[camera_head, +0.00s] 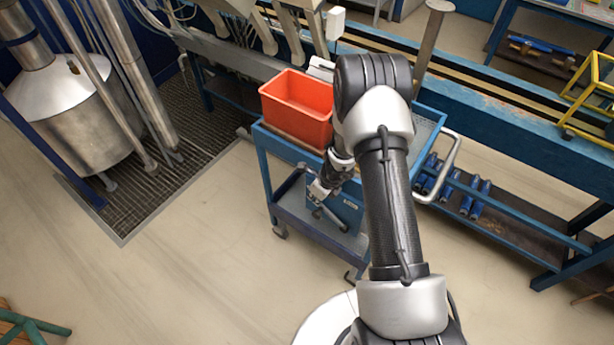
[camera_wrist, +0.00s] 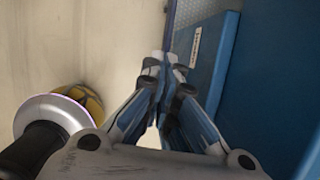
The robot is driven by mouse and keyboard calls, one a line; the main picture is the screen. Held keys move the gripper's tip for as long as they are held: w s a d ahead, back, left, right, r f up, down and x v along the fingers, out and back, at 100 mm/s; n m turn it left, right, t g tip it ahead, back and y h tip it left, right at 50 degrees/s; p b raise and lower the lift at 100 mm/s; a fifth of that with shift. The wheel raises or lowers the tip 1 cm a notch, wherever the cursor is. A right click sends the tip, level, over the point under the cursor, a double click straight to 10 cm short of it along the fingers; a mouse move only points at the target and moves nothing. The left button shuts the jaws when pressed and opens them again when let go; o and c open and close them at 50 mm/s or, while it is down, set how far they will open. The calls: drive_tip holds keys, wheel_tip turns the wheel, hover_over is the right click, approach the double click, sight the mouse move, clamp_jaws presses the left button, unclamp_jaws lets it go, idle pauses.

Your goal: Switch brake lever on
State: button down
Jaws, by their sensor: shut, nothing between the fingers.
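My gripper (camera_wrist: 163,66) shows in the wrist view with its two fingertips together and nothing between them. Beside it on the right is a blue panel (camera_wrist: 225,75) with a small white label (camera_wrist: 195,47). In the head view my gripper is low at the front of the blue cart (camera_head: 262,160), near its lower shelf and a labelled blue panel, partly hidden by my arm. A thin dark bent piece (camera_head: 350,276) shows below the cart's front edge; I cannot tell whether it is the brake lever. No lever is clearly seen in the wrist view.
An orange bin (camera_head: 297,106) stands on the cart's top. A cart handle (camera_head: 448,165) sticks out at the right. A long blue bench (camera_head: 520,140) runs behind. A metal tank (camera_head: 85,115) stands over a floor grate at the left.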

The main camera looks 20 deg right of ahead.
wheel_tip(320, 180, up, 8)
drive_tip(key=w+a+p, duration=0.1)
drive_tip(key=w+p, duration=0.1)
drive_tip(key=p, duration=0.3)
drive_tip(key=shift+a+f, duration=0.2)
drive_tip(key=shift+a, duration=0.15)
drive_tip(key=a+r+n+t+y+b, duration=0.1)
drive_tip(key=a+r+n, duration=0.3)
drive_tip(key=r, duration=0.6)
drive_tip(key=a+r+n+y, duration=0.1)
drive_tip(key=a+r+n, duration=0.2)
drive_tip(key=r+n, duration=0.55)
drive_tip(key=s+a+r+n+b, duration=0.25)
drive_tip(key=s+r+n, duration=0.45)
drive_tip(key=s+r, duration=0.6)
drive_tip(key=s+d+r+n+h, duration=0.1)
drive_tip(key=s+d+r+n, duration=0.1)
drive_tip(key=s+n, duration=0.3)
drive_tip(key=s+d+r+n+h, duration=0.2)
drive_tip(key=s+n, duration=0.3)
drive_tip(key=s, duration=0.7)
drive_tip(key=shift+s+r+b, duration=0.2)
drive_tip(key=shift+r+b, duration=0.15)
drive_tip(key=shift+r, duration=0.15)
